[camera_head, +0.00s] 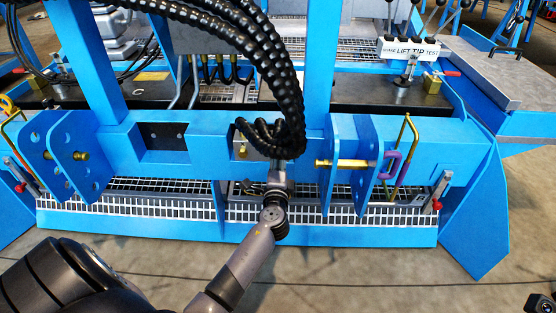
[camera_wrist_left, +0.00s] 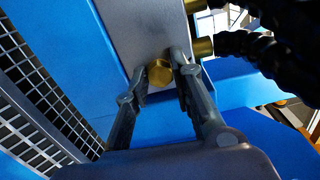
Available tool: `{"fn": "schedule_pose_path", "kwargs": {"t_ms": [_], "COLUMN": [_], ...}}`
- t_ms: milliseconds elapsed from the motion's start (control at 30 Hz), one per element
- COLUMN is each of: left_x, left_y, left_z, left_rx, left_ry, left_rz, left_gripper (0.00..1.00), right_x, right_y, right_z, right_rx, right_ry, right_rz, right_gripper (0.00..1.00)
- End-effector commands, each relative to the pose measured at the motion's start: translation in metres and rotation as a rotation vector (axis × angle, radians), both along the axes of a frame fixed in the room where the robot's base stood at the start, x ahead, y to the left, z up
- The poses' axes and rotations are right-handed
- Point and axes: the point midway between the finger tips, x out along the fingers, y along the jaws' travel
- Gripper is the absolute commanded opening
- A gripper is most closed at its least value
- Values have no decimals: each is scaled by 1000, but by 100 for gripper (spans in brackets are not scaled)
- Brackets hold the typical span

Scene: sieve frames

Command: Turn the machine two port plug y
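A brass hex plug (camera_wrist_left: 160,73) sits on the face of a grey block (camera_wrist_left: 140,30) in the left wrist view. My left gripper (camera_wrist_left: 161,75) has one finger on each side of the plug, close against it, and looks shut on it. In the head view my left gripper (camera_head: 279,168) reaches up to the blue cross beam, just below the looped black hoses. A small brass fitting (camera_head: 241,150) shows on a grey block there. The hoses and my gripper hide part of the block.
Black hoses (camera_head: 272,60) hang over the work spot, with brass hose fittings (camera_wrist_left: 203,47) close to my right-hand finger in the wrist view. Blue plates with a brass pin (camera_head: 341,163) stand to the right. White grating (camera_head: 150,210) lies below.

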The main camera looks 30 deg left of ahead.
Motion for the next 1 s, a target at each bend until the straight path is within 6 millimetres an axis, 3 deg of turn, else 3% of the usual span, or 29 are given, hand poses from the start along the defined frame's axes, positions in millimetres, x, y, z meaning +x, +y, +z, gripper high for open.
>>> {"fn": "schedule_pose_path", "kwargs": {"t_ms": [233, 600, 767, 1000], "left_x": [0, -4, -24, -69], "left_y": [0, -2, -14, -42], "left_z": [0, -1, -2, -2], "left_rx": [-1, -2, -4, -3], "left_ry": [-1, 1, 2, 3], "left_rz": [1, 1, 1, 1], "left_gripper": [41, 41, 41, 41], "right_x": [0, 0, 0, 0], "right_y": [0, 0, 0, 0], "right_z": [1, 1, 1, 1], "right_rx": [2, -1, -1, -1], "right_ry": [-2, -4, -3, -3], "right_rz": [0, -1, 0, 0], "right_gripper": [0, 0, 0, 0]}}
